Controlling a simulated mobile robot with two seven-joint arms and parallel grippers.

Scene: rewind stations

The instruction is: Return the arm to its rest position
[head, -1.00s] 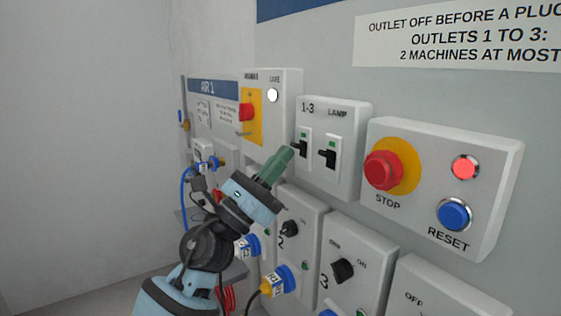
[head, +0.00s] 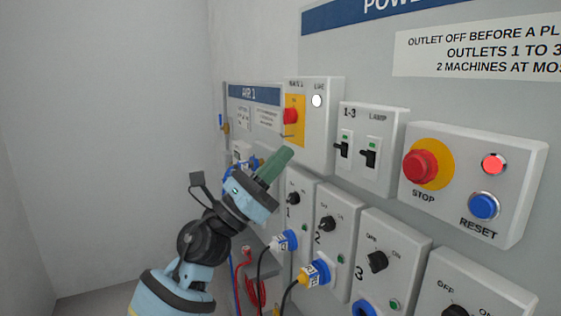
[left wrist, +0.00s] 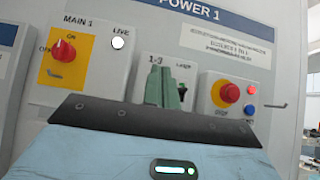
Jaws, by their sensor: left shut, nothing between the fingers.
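My left arm comes up from the bottom of the head view, bent at the wrist. Its left gripper (head: 281,160) has green fingers, shut and empty, pointing up and right in front of the wall panels. In the head view it overlaps the area below the MAIN 1 box (head: 318,150). The gripper also shows in the left wrist view (left wrist: 164,82), its fingers in front of the 1-3 breaker box. I cannot tell its exact distance from the panels; no contact is visible. My right gripper is not in view.
The breaker box (head: 388,185), the red STOP button (head: 420,167) and blue RESET button (head: 483,206) are on the wall to the right. Outlet boxes with plugs (head: 315,273) and cables sit below. The left side shows bare wall (head: 110,140).

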